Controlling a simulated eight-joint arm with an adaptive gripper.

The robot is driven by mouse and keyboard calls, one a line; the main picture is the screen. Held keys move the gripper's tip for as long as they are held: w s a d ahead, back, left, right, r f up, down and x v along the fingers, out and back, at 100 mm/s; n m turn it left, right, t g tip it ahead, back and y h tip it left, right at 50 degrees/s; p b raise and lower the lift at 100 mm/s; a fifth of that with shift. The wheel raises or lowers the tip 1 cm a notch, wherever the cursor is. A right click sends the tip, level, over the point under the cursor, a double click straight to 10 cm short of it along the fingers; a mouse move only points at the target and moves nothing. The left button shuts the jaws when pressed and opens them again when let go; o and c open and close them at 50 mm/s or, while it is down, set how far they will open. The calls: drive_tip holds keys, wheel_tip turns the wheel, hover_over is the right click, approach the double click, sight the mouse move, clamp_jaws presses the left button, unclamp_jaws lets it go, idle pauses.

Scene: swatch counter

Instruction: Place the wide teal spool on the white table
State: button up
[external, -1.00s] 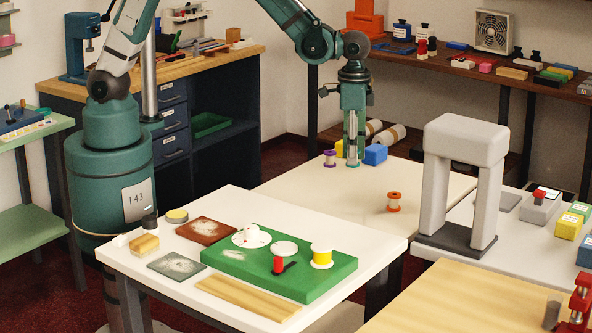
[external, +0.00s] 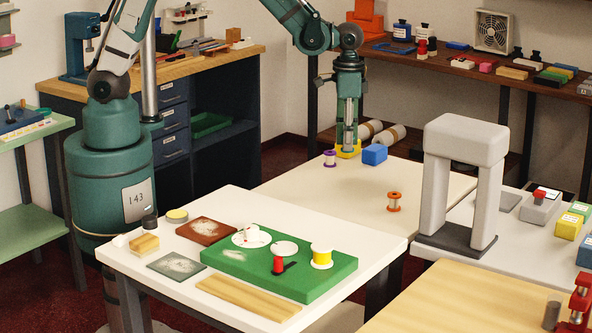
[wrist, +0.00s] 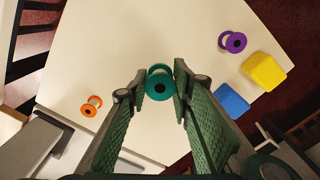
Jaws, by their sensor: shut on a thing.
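The wide teal spool (wrist: 160,83) sits between the two fingers of my gripper (wrist: 160,90) in the wrist view, its end with the dark hole facing the camera. My gripper is shut on it. In the external view my gripper (external: 349,146) hangs above the far part of the pale middle table (external: 300,186), in front of a yellow block (external: 355,151). The spool is hard to make out there against the green fingers. A white-topped table (external: 375,240) stands in the foreground, nearer my base.
A purple spool (external: 330,158), a blue block (external: 375,154) and an orange spool (external: 394,201) stand on the middle table. A green board (external: 225,262) with spools covers much of the foreground table. A grey arch (external: 466,145) stands to the right.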

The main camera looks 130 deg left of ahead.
hover_over(346, 184)
drive_tip(key=shift+a+f+b, duration=0.1)
drive_tip(key=shift+f+b, duration=0.3)
drive_tip(key=shift+f, duration=2.75)
drive_tip(key=shift+f, duration=1.85)
drive_tip(key=shift+f+b, duration=0.15)
drive_tip(key=shift+b, duration=0.25)
drive_tip(key=o, duration=0.8)
drive_tip(key=shift+r, duration=0.2)
drive_tip(key=shift+r+p, duration=0.9)
drive_tip(key=shift+r, duration=5.05)
